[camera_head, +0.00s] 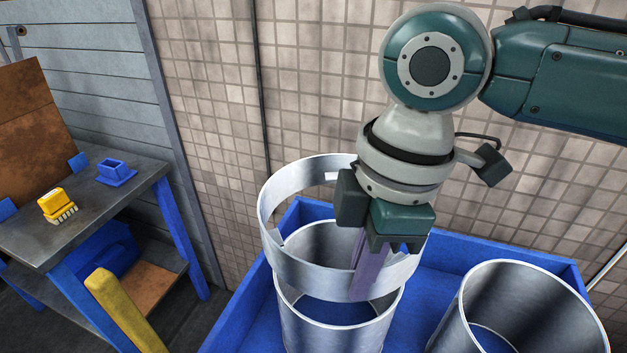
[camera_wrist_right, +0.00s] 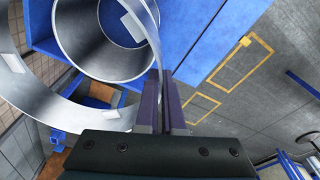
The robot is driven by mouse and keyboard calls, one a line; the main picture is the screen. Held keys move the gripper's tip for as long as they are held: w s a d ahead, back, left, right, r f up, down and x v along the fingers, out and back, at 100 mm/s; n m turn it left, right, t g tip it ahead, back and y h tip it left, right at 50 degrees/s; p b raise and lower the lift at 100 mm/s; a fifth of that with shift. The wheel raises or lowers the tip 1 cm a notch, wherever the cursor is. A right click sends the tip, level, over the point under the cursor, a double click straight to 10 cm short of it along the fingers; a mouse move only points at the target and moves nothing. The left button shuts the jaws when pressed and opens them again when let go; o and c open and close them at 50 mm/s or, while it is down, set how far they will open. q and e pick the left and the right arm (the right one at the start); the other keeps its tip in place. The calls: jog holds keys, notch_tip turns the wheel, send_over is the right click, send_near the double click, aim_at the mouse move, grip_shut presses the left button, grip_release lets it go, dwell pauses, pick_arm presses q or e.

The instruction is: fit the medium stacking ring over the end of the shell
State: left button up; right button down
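The medium stacking ring (camera_head: 300,270) is a wide, shiny metal band with a pale patch inside its far wall. My right gripper (camera_head: 372,272) is shut on its near right wall; in the right wrist view the purple fingers (camera_wrist_right: 163,95) pinch the ring's edge (camera_wrist_right: 154,42). The ring hangs over the left metal shell (camera_head: 330,337), which stands open end up. It looks above the shell's rim and offset toward the back, not seated. The ring's front wall hides part of the opening. The shell also shows in the right wrist view (camera_wrist_right: 88,40). My left gripper is not in view.
A blue crate (camera_head: 236,318) holds the shell and a second open metal cylinder (camera_head: 535,325) to its right. At left, a grey-topped workbench (camera_head: 95,205) bears a yellow brush-like item (camera_head: 57,205) and a small blue holder (camera_head: 113,172). A tiled wall stands close behind the crate.

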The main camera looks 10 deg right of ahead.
jog(key=shift+r+p, duration=0.15)
jog(key=shift+p, duration=0.3)
notch_tip(320, 180, down, 7)
jog(key=b, duration=0.4)
dwell(0.3)
jog(key=shift+f+b, duration=0.6)
jog(key=shift+f, duration=0.25)
dwell(1.3)
jog(key=c, duration=1)
grip_release()
jog(key=shift+o, duration=0.2)
jog(key=r, duration=0.3)
jog(key=r+p, duration=0.1)
jog(key=r, duration=0.2)
jog(key=d+r, duration=0.1)
jog(key=r, duration=0.3)
jog(key=shift+d+p, duration=0.1)
jog(key=shift+p, duration=0.3)
jog(key=shift+f, duration=0.1)
